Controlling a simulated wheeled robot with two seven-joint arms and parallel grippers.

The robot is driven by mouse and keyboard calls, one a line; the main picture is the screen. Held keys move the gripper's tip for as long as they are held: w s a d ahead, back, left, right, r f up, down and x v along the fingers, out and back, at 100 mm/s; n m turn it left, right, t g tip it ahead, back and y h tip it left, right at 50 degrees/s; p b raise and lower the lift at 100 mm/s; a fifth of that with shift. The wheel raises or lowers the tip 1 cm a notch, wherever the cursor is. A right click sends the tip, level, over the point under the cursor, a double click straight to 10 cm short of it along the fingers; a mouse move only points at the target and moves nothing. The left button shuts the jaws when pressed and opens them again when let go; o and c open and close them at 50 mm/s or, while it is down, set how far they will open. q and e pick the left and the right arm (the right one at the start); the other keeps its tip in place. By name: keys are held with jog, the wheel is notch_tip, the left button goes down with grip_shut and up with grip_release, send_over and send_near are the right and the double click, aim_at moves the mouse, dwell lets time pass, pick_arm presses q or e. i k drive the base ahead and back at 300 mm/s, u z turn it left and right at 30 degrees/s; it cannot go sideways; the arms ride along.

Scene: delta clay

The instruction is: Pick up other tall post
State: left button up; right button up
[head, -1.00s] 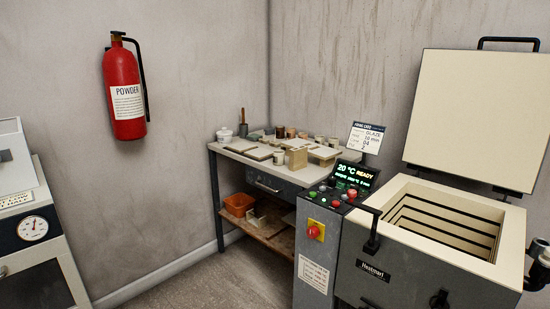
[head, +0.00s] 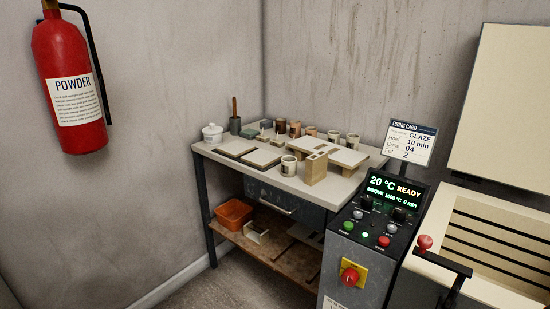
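A tan, upright block with square openings in its top (head: 316,170) stands at the front of the work table (head: 290,182); it looks like one or more tall posts standing close together, and I cannot tell how many. A pale slab (head: 350,157) lies just behind it, raised on short tan supports. A speckled cup (head: 289,166) stands to the left of the block. Neither of my grippers is in view.
Dark-edged slabs (head: 236,148), a lidded white jar (head: 212,134) and several small cups are on the table. An orange bin (head: 233,213) sits on the lower shelf. The kiln control panel (head: 372,225) and open kiln (head: 490,240) stand at the right. A fire extinguisher (head: 70,85) hangs at left.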

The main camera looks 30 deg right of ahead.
aim_at(315, 170)
jog(key=z, duration=0.45)
jog(key=i, duration=1.25)
jog(key=z, duration=0.7)
